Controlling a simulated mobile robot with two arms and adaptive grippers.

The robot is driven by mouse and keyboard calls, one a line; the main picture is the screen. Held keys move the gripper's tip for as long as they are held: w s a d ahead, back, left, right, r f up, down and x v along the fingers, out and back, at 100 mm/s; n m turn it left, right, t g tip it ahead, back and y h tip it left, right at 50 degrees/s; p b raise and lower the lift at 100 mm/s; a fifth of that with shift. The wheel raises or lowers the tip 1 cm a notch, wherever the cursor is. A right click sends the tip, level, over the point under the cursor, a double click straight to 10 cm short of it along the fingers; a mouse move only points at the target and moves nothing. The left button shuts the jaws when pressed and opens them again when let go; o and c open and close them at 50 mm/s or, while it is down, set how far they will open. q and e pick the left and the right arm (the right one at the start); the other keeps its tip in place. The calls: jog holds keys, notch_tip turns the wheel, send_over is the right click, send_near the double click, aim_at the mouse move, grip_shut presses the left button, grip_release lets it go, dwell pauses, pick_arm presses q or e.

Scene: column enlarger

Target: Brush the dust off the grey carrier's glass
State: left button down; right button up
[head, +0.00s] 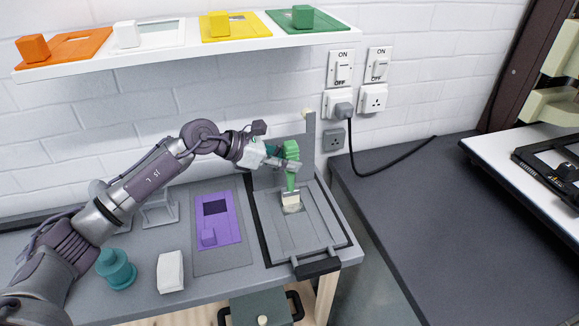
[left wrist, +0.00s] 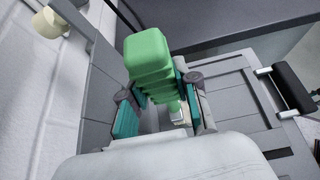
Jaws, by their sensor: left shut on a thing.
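My left gripper (head: 284,163) is shut on a brush with a green handle (head: 291,150). The brush stands nearly upright, its pale bristles (head: 290,199) pointing down. The bristle end is over the grey carrier (head: 327,234), at the upper part of its central strip. I cannot tell for certain whether the bristles touch the glass. In the left wrist view the ribbed green handle (left wrist: 148,52) sits between the two teal finger pads, and the bristles are mostly hidden below it. Dust on the glass is too small to make out. My right gripper is not in view.
A purple carrier (head: 231,231) lies on a grey mat left of the grey one. A teal knobbed object (head: 116,270) and a white block (head: 170,271) stand in front. A shelf (head: 160,61) above holds coloured carriers. A black handle (head: 318,267) is at the front edge.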

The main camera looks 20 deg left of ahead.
pick_arm(q)
jog(key=s+d, duration=0.1)
jog(key=s+d+p, duration=0.1)
jog(key=s, duration=0.1)
dwell(0.6)
jog(key=w+a+b, duration=0.1)
jog(key=w+b, duration=0.1)
jog(key=shift+w+a+f, duration=0.1)
jog(key=shift+w+a, duration=0.25)
jog(key=shift+a, duration=0.05)
jog(key=shift+w+a, duration=0.1)
jog(key=shift+w, duration=0.05)
